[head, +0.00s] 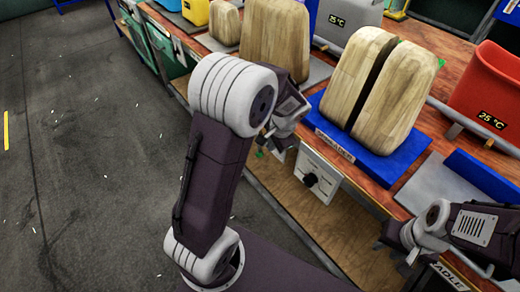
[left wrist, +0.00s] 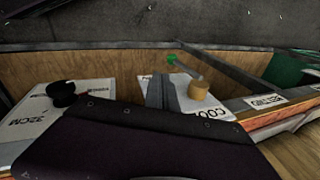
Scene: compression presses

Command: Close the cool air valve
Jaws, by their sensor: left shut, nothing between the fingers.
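In the left wrist view, a white panel (left wrist: 218,109) with lettering starting "COO" bears a tan round knob (left wrist: 198,91). A grey lever (left wrist: 187,65) with a green tip runs up and left from near the knob. My left gripper (left wrist: 170,95) is shut and empty, just left of the knob. I cannot tell whether it touches the lever. In the head view my left gripper (head: 273,148) is at the bench front, partly hiding this panel; a small green tip shows beside it. My right gripper (head: 408,248) is at the lower right; its finger opening is unclear.
Another white panel with a black knob (head: 311,180) sits right of my left gripper. Wooden blocks (head: 383,85) on a blue base (head: 393,162) stand above it on the bench. A red bin (head: 488,95) is at right. Open grey floor (head: 80,170) lies left.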

